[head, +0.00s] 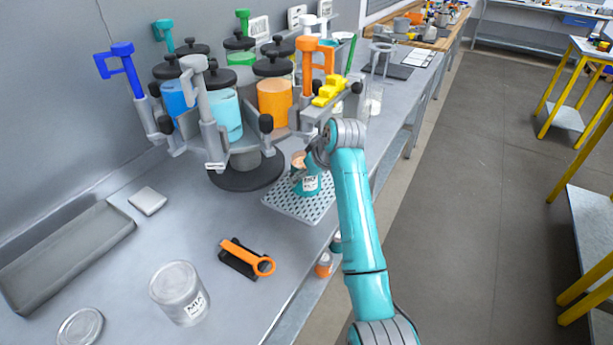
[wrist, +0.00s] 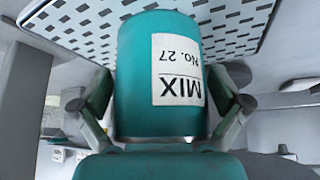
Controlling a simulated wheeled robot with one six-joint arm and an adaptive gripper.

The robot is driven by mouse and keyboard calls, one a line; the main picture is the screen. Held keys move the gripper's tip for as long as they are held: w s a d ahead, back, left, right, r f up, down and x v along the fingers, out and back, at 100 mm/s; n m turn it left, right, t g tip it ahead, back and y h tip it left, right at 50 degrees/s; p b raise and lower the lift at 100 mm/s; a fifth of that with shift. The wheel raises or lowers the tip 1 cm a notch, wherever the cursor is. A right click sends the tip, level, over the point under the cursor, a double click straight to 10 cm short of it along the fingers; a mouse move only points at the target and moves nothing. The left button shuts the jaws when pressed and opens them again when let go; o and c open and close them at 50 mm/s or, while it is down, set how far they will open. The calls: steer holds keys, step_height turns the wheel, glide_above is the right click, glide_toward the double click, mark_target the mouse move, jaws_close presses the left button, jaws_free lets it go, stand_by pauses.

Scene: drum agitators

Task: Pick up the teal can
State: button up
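The teal can (head: 311,185) stands on a white perforated tray (head: 287,205) near the front edge of the bench. It has a white label reading MIX No. 27, which appears upside down in the wrist view (wrist: 178,75). My gripper (head: 308,164) is at the can, coming from above and the right. In the wrist view one finger (wrist: 97,100) is on the left of the can and the other (wrist: 232,105) is on the right. I cannot tell whether the fingers press on the can. The arm partly hides the can in the head view.
A drum agitator with several jars and a blue (head: 122,62) and an orange handle (head: 309,60) stands behind the tray.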

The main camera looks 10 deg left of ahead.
steer(key=c, duration=1.2)
steer(key=shift+c, duration=0.6)
steer(key=shift+r, duration=0.2)
